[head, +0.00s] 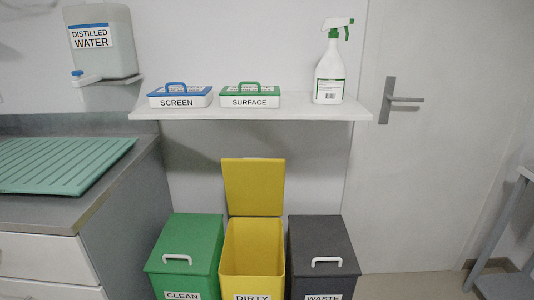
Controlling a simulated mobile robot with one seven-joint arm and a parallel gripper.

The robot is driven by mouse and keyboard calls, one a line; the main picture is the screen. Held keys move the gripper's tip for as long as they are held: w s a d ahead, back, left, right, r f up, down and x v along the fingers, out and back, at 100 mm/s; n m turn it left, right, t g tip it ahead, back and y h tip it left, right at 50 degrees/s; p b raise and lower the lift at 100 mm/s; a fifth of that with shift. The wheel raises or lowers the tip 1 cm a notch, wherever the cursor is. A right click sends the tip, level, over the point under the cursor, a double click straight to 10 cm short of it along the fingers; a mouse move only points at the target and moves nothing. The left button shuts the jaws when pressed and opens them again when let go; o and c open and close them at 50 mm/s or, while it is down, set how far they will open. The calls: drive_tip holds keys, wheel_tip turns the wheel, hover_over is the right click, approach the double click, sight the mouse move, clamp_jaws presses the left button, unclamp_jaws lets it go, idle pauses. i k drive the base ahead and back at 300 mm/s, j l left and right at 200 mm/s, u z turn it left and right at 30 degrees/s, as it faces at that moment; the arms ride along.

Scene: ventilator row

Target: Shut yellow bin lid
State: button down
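The yellow bin (238,261) stands on the floor in the middle of a row of bins, with a label reading DIRTY on its front. Its yellow lid (253,187) is open, standing upright at the back of the bin against the wall side. The inside of the bin is visible and no contents show in the part I can see. My gripper is not in view.
A closed green CLEAN bin (186,241) and a closed dark grey WASTE bin (324,240) flank it closely. Above is a white shelf (240,112) with two wipe boxes and a spray bottle (330,66). A counter (110,167) stands left, a door (430,170) right.

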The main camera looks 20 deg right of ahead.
sight(253, 186)
drive_tip(key=l+u, duration=0.1)
drive_tip(key=l, duration=2.05)
drive_tip(key=i+l, duration=0.3)
drive_tip(key=i, duration=0.2)
drive_tip(key=i+l, duration=0.25)
drive_tip(key=i, duration=0.25)
